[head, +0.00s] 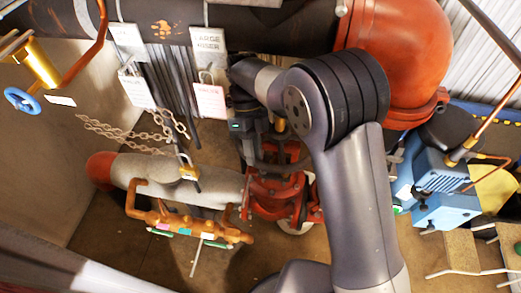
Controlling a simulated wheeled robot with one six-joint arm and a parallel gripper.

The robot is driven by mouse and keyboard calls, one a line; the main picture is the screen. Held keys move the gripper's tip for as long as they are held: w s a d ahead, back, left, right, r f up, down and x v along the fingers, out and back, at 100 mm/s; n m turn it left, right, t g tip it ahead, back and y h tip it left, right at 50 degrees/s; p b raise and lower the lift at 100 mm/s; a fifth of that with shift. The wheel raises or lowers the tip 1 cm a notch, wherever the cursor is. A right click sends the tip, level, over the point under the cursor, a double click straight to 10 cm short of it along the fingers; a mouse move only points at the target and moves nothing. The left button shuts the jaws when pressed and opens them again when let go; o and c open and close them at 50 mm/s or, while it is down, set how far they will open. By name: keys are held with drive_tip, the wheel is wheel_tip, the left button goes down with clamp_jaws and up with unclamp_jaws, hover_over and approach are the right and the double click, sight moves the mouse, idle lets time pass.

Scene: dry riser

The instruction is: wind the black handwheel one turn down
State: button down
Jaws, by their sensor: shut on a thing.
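The black handwheel (283,168) sits on top of a red valve (273,198), right of centre in the head view. Only part of its dark rim shows, because my arm and gripper cover much of it. My gripper (256,153) points down at the wheel's near-left rim and is shut on it. The fingertips are dark against the dark rim, so the exact contact is hard to see.
A grey lagged pipe (180,180) with an orange-brown fitting (180,222) lies left of the valve. Chains (130,132) and hanging tags (209,100) are close by. A large red elbow (405,50) and blue pump units (440,190) stand right.

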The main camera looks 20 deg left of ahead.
drive_tip(key=shift+a, duration=0.15)
idle(0.3)
drive_tip(key=c, duration=1.3)
unclamp_jaws()
drive_tip(key=shift+o, duration=0.2)
